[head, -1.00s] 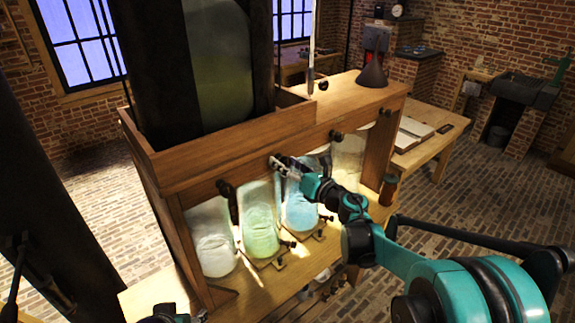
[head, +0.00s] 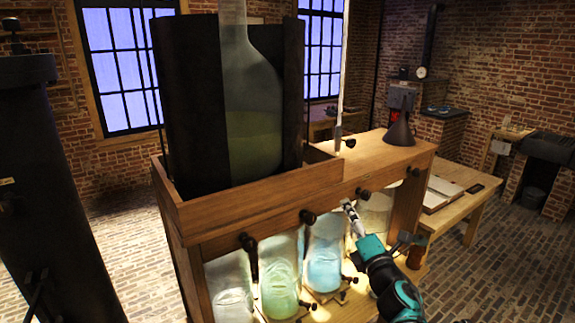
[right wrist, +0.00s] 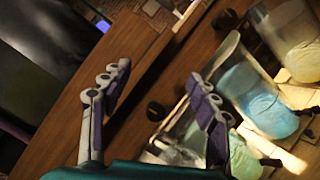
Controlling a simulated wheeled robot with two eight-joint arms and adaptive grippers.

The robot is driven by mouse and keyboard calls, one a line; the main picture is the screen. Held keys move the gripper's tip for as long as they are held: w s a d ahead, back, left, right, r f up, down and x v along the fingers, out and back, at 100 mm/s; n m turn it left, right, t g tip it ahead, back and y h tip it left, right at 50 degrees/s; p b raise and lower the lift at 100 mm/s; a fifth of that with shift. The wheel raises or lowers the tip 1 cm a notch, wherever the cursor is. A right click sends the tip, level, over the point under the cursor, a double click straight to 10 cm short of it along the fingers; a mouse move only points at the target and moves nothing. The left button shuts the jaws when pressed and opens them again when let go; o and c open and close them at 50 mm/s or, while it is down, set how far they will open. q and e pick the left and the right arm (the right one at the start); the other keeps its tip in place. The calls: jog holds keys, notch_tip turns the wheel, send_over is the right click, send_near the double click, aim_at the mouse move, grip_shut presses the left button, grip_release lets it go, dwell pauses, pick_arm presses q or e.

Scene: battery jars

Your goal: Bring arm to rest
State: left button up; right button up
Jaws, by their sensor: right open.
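My right gripper (head: 351,212) is in front of the wooden stand in the head view, near the jars, its fingers pointing up and left. In the right wrist view its two fingers (right wrist: 160,90) are spread apart with nothing between them. Under the stand's shelf are a whitish jar (head: 232,297), a green-tinted jar (head: 279,285), a blue-tinted jar (head: 324,265) and a pale jar (head: 374,212) at the right. The blue-tinted jar also shows in the right wrist view (right wrist: 258,100). My left gripper is not in view.
The wooden stand (head: 255,203) bears a large glass vessel (head: 254,110) between dark panels and a dark funnel (head: 399,131). Black knobs (head: 307,217) project from its front. A brown bottle (head: 416,253) stands at its right end. A side table (head: 470,178) holds an open book.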

jog(key=s+d+f+m+g+h+b, duration=0.3)
jog(key=s+d+f+m+g+h, duration=0.25)
jog(key=s+f+m, duration=0.9)
jog(key=s+a+f+m+g+y, duration=0.1)
jog(key=s+a+f+m+g, duration=0.2)
jog(key=s+f+m, duration=0.2)
jog(key=s+a+f+m+g+y+b, duration=0.1)
jog(key=s+a+f+m+g, duration=0.2)
jog(key=s+f+m, duration=0.2)
jog(key=s+f, duration=0.2)
jog(key=s, duration=0.2)
jog(key=shift+w+f+m+y, duration=0.1)
jog(key=shift+m+y, duration=0.15)
